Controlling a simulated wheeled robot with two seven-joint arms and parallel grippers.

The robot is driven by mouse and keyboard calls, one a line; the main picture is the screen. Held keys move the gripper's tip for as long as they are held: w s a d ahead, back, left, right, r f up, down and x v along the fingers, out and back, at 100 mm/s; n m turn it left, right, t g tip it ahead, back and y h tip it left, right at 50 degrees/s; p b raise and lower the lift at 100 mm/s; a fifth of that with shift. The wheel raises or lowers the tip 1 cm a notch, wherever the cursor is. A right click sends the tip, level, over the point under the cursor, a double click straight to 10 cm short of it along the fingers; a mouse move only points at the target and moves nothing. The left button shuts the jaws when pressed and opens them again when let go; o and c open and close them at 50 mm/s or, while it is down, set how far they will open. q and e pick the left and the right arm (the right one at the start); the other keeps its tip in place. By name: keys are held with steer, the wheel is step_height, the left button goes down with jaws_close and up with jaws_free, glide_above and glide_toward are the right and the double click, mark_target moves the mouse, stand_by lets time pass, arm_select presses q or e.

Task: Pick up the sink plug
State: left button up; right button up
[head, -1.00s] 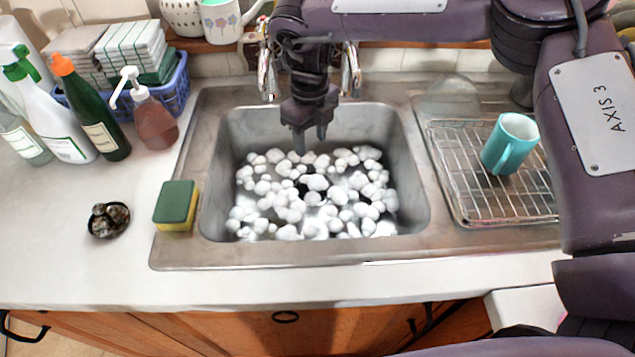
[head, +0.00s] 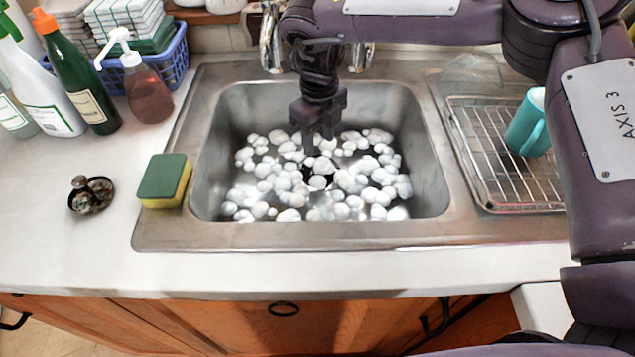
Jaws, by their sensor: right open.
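My right gripper (head: 318,143) points down into the steel sink (head: 425,150), jaws open, just above white foam clumps (head: 355,185) that cover much of the basin floor. A dark patch (head: 318,170) shows among the foam below the fingertips; it may be the plug or the drain, and I cannot tell which. A small dark round piece with a metallic knob (head: 91,194) lies on the counter left of the sink, apart from the gripper; it may also be a plug. My left gripper is out of view.
A green and yellow sponge (head: 164,181) sits at the sink's left rim. Bottles, including a red soap pump (head: 149,92), and a blue basket (head: 177,62) stand back left. The front counter is clear.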

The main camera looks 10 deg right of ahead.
mark_target(318, 168)
step_height(318, 168, down, 8)
steer(key=shift+a+r+p, duration=0.1)
steer(key=shift+p, duration=0.2)
steer(key=shift+s, duration=0.1)
steer(key=shift+c, duration=0.4)
jaws_close()
